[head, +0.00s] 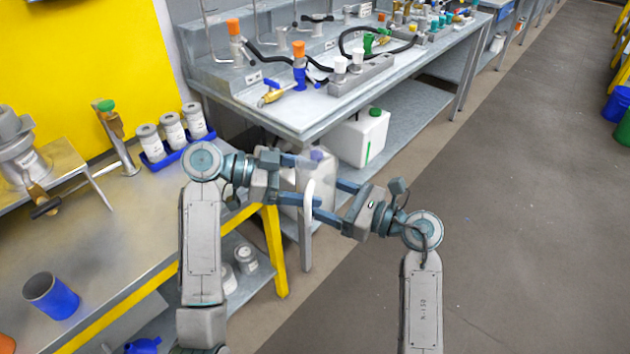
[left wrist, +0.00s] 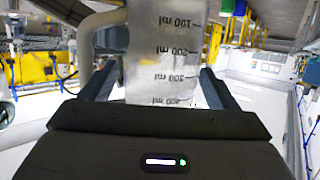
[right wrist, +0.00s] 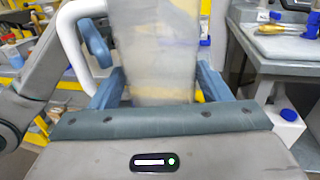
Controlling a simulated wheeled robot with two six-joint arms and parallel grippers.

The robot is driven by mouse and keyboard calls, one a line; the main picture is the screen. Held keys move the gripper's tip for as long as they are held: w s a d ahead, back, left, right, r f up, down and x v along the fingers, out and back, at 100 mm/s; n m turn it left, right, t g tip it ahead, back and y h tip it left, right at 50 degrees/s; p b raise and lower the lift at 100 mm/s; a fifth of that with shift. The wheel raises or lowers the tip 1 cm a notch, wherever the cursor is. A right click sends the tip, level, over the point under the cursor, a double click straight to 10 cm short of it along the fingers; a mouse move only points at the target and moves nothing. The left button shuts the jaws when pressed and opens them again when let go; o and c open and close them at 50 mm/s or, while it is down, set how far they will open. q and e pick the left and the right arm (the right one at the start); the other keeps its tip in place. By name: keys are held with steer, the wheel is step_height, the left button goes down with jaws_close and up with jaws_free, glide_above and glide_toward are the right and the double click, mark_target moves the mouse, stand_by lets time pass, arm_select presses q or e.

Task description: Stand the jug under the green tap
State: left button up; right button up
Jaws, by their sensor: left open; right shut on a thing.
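The jug (head: 319,174) is a clear measuring jug with a white handle (head: 308,200), held in the air between my two grippers. My right gripper (head: 328,200) is shut on the jug, whose body fills the space between its fingers in the right wrist view (right wrist: 155,50). My left gripper (head: 302,180) is open, with its fingers on either side of the jug; volume marks show in the left wrist view (left wrist: 165,50). A brass tap with a green top (head: 105,108) stands on a post at the left bench. The exact finger contact is hard to see.
A blue tray (head: 158,164) with several lidded tins stands beside the green-topped post. A blue cup (head: 50,296) is on the left bench (head: 125,245). The back bench (head: 310,118) carries fittings and hoses. Open floor (head: 500,220) lies to the right.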

arm_select(q)
steer(key=shift+x, duration=1.15)
steer(key=c, duration=0.7)
steer(key=shift+c, duration=0.7)
arm_select(e)
steer(key=o, duration=1.1)
